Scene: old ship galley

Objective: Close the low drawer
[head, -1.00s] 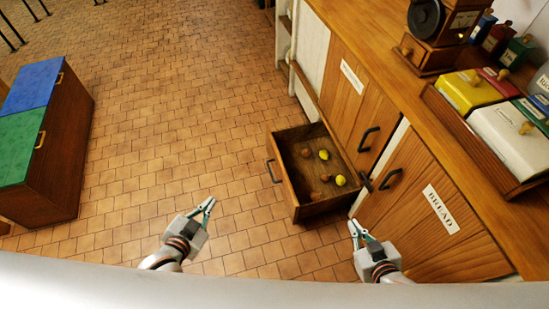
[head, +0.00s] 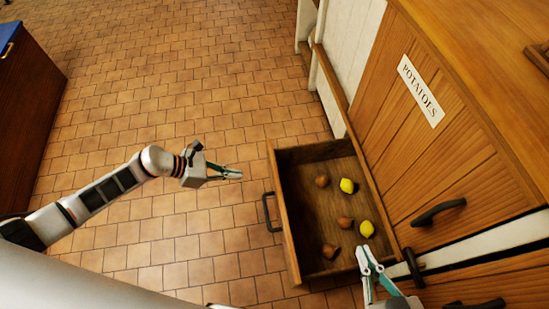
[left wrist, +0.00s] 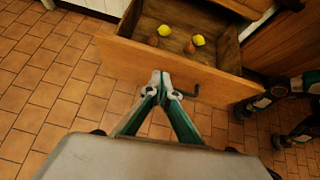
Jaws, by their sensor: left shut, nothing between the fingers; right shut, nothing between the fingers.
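The low drawer (head: 292,225) stands pulled out from the wooden cabinet, with a dark handle (head: 270,212) on its front. Several brown and yellow round items lie loose inside it. My left gripper (head: 238,173) is shut and empty, left of the drawer front and apart from it in the head view. In the left wrist view the drawer front (left wrist: 185,68) lies just beyond the shut fingers (left wrist: 161,78), and the handle (left wrist: 190,93) shows beside them. My right gripper (head: 364,252) is shut and empty at the drawer's near right corner; I cannot tell whether it touches.
The cabinet door labelled POTATOES (head: 420,90) is shut, with a dark handle (head: 438,211). A wooden counter (head: 490,50) runs above it. A dark wooden box (head: 25,110) stands at the far left. The tiled floor (head: 170,90) between is clear.

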